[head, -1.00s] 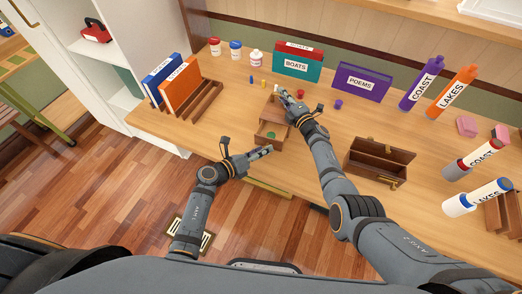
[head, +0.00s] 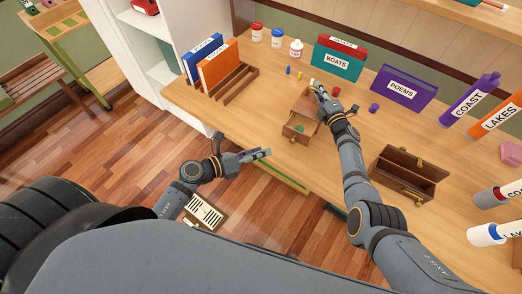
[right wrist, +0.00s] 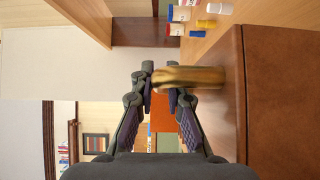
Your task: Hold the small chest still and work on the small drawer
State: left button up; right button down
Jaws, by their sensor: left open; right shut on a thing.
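The small chest (head: 308,105) is a brown wooden box on the table near its front edge. Its small drawer (head: 290,135) is pulled out toward me, and a green thing (head: 299,128) lies inside. My right gripper (head: 320,88) is at the chest's top and hides part of it. In the right wrist view its fingers (right wrist: 165,85) are at a brass handle (right wrist: 190,77) beside the chest's brown face (right wrist: 285,90), and it is shut on that handle. My left gripper (head: 264,153) is open and empty, in front of and left of the drawer, apart from it.
A dark open wooden box (head: 405,178) stands to the right. A book rack (head: 235,90) stands left; small bottles (head: 277,38), the BOATS book (head: 338,62) and the POEMS book (head: 403,86) stand behind. Small coloured pieces (head: 299,76) lie behind the chest.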

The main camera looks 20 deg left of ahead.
jog(key=c, duration=1.3)
grip_release()
jog(key=v, duration=1.2)
